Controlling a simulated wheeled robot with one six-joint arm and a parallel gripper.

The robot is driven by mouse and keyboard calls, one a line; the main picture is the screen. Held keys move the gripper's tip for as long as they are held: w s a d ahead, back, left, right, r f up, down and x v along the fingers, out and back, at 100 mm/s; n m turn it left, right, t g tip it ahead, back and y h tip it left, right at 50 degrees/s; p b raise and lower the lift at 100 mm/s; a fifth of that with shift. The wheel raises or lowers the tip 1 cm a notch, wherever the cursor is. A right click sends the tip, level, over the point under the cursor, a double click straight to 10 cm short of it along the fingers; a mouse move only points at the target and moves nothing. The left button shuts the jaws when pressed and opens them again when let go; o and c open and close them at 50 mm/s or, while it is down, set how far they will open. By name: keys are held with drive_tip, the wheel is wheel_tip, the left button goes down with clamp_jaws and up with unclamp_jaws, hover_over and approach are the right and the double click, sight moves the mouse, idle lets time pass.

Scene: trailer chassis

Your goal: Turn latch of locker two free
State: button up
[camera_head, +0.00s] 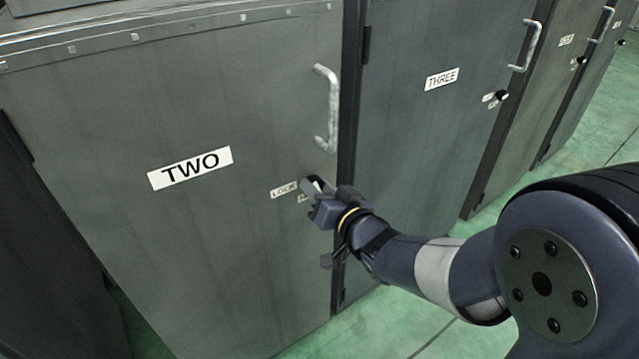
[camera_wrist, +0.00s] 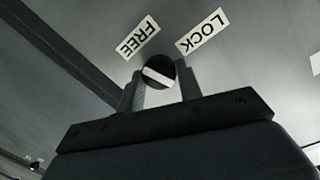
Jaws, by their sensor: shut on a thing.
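Locker two (camera_head: 120,130) is a grey metal door with a white TWO label (camera_head: 190,168) in the head view. Its latch (camera_wrist: 157,66) is a round black knob with a white bar, seen in the wrist view. The bar slants from upper left to lower right. A FREE label (camera_wrist: 137,38) is at its upper left and a LOCK label (camera_wrist: 202,32) at its upper right. My gripper (camera_head: 317,190) is at the latch, which it largely hides in the head view. In the wrist view, the fingers of my gripper (camera_wrist: 160,82) are shut on the knob from both sides.
A bent metal handle (camera_head: 328,108) stands out from the door above my gripper. Locker three (camera_head: 425,125), with its own handle (camera_head: 527,46) and black latch (camera_head: 502,96), is to the right. Green floor (camera_head: 400,320) is open below my arm.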

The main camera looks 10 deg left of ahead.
drive_tip(key=shift+w+d+m+g+p, duration=0.1)
drive_tip(key=shift+m+g+p, duration=0.2)
drive_tip(key=shift+m+p, duration=1.1)
drive_tip(key=shift+m+b, duration=0.4)
drive_tip(key=shift+m, duration=0.1)
drive_tip(key=o, duration=1)
drive_tip(key=shift+c, duration=0.2)
drive_tip(key=p+v, duration=0.1)
drive_tip(key=v, duration=0.9)
drive_tip(key=shift+s+d, duration=0.3)
drive_tip(key=shift+w+f, duration=0.1)
drive_tip(key=shift+f, duration=0.05)
